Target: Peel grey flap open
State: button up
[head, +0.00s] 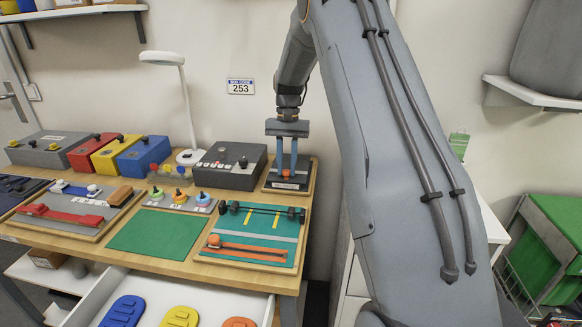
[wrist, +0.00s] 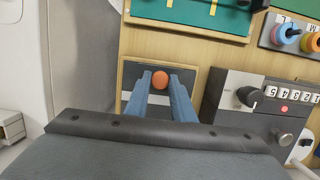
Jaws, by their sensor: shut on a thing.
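The grey flap (wrist: 133,77) lies on a small wooden-edged board (wrist: 126,66) at the table's back right corner, and it bears an orange round knob (wrist: 160,80). In the head view the board (head: 272,186) sits under my gripper (head: 287,172), which points straight down. My blue fingers are closed on the knob from both sides; a bit of orange shows between them. The flap looks flat or nearly so, though my fingers hide much of it and I cannot tell if its edge is lifted.
A grey box (head: 230,165) with a black knob and number dials stands close left of the board. A teal panel (head: 249,247) with an orange strap lies in front. A green mat (head: 150,232) and a white lamp (head: 163,58) are further left. The wall is close behind.

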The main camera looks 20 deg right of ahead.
jog(key=shift+r, duration=0.1)
jog(key=shift+w+d+r+p, duration=0.2)
jog(key=shift+r+p, duration=0.2)
jog(key=shift+r, duration=0.35)
jog(key=shift+w+d+r+p, duration=0.15)
jog(key=shift+r+p, duration=0.25)
jog(key=shift+r, duration=0.3)
jog(key=shift+a, duration=0.1)
jog(key=shift+w+d+r+p, duration=0.2)
jog(key=shift+w+r+p, duration=0.1)
jog(key=shift+r, duration=0.35)
jog(key=shift+w+d+r+p, duration=0.15)
jog(key=shift+w+r+p, duration=0.1)
jog(key=shift+r, duration=0.5)
jog(key=shift+w+d+r+p, duration=0.25)
jog(key=shift+w+r, duration=0.1)
jog(key=shift+r, duration=0.25)
jog(key=shift+w+d+r+p, duration=0.1)
jog(key=shift+w+d+r, duration=0.2)
jog(key=shift+r, duration=0.25)
